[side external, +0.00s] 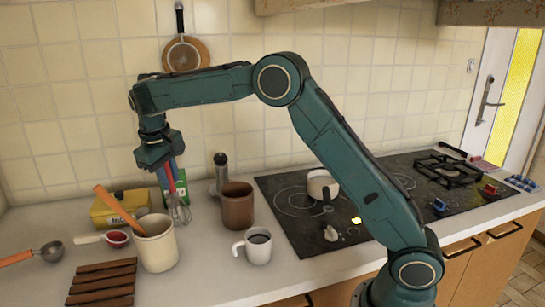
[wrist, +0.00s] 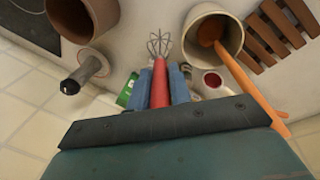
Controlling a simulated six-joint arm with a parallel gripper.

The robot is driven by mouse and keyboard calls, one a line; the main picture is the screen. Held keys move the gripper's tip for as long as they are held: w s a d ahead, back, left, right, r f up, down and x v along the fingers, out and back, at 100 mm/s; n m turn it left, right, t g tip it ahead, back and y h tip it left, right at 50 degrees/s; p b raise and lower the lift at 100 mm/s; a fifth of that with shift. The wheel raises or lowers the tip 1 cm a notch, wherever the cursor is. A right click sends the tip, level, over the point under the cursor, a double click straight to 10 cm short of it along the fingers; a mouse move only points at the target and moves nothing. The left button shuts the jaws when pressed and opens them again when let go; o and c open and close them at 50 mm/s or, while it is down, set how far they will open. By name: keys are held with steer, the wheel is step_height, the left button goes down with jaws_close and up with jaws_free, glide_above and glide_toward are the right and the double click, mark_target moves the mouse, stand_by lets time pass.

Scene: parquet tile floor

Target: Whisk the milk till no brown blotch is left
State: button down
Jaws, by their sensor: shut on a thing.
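My gripper (side external: 170,172) is shut on the red handle of a whisk (side external: 179,208). The whisk hangs wires down above the counter, between the cream crock and the brown pot. In the wrist view the whisk's wire head (wrist: 160,43) points away from my gripper (wrist: 160,78), with a blue finger on each side of the red handle. A small white saucepan (side external: 321,186) stands on the hob, well to the right of the whisk. I cannot make out milk or a brown blotch in it.
The cream crock (side external: 157,254) holds a wooden utensil. The brown pot (side external: 238,208), a white mug with dark contents (side external: 257,249) and a pepper mill (side external: 221,172) stand nearby. A yellow box (side external: 120,208) is behind. A slatted wooden trivet (side external: 102,281) lies front left.

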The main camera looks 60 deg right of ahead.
steer(key=shift+v, duration=1.75)
